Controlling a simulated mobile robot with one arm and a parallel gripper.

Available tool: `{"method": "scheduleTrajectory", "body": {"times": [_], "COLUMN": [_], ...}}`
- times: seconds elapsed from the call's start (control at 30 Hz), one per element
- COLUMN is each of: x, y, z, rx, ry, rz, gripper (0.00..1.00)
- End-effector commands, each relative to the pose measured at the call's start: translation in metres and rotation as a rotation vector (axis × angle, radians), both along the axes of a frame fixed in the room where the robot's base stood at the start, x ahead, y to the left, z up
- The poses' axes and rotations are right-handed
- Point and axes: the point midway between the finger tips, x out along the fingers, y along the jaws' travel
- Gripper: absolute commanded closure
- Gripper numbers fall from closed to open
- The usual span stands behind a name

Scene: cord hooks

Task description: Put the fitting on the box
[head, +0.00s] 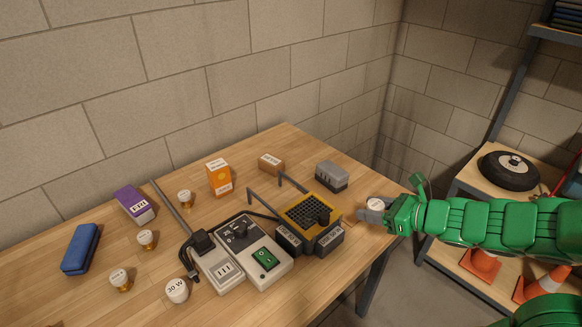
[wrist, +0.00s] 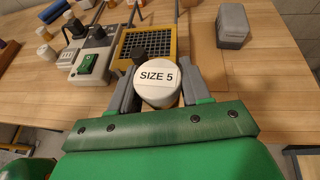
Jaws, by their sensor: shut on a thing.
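My gripper (head: 372,214) is shut on a white round-topped fitting (wrist: 157,80) labelled "SIZE 5". The fitting stands upright between the two grey fingers in the wrist view, and its lower part is hidden. Its white top (head: 377,203) also shows in the head view, by the table's right edge. I cannot tell which one the task means. All are apart from my gripper.
A yellow-framed grid station (head: 312,214) with grey blocks lies just left of my gripper, beside a switch unit (head: 254,254). A grey block (head: 331,175) stands behind. Several white-topped brass pieces (head: 147,239) and a blue case (head: 81,249) are at left.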

Motion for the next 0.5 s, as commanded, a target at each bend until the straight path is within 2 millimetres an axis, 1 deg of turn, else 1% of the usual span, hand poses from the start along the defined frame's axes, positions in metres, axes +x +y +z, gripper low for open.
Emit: {"method": "scheduleTrajectory", "body": {"times": [0.17, 0.37, 0.5], "x": [0.018, 0.045, 0.062], "y": [0.010, 0.022, 0.034], "z": [-0.001, -0.001, -0.001], "rx": [-0.006, -0.015, -0.018], "ry": [0.006, 0.012, 0.017], "rz": [0.014, 0.021, 0.031], "gripper": [0.85, 0.85, 0.85]}}
